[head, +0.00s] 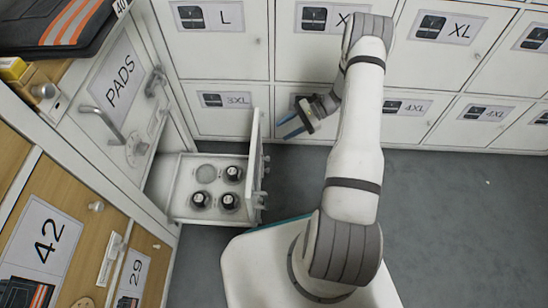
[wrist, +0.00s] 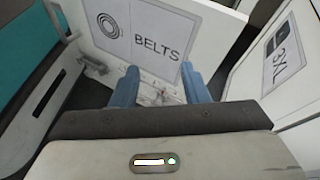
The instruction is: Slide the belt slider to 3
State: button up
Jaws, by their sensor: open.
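The belt drawer (head: 180,213) is pulled out at the left in the head view. Its front panel (wrist: 215,25) carries a BELTS label (wrist: 140,38) in the wrist view. Below the label a pale strip with small fittings (wrist: 93,68) runs across the panel; a small reddish mark (wrist: 163,93) shows between my fingers. Which fitting is the belt slider, and its setting, I cannot make out. My gripper (head: 287,125) is open, its blue fingers also in the wrist view (wrist: 160,75) pointing towards the strip. Nothing shows held between them; contact is unclear.
Several dark rolled items (head: 229,201) sit in the drawer's round holders. A PADS door (head: 118,82) with a bar handle and dial stands at the left. Size-labelled lockers, including 3XL (head: 225,100), line the back. The floor (head: 450,200) to the right is clear.

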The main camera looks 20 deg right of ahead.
aim_at(266, 159)
notch_tip(266, 159, down, 17)
jog(key=s+d+m+t+y, duration=0.3)
jog(key=m+t+y, duration=0.1)
jog(key=m+t, duration=0.3)
jog(key=b+x, duration=0.1)
jog(key=x, duration=0.7)
jog(key=shift+f+m, duration=0.3)
jog(key=shift+f, duration=0.05)
jog(key=shift+w, duration=0.1)
jog(key=shift+c, duration=0.3)
grip_shut()
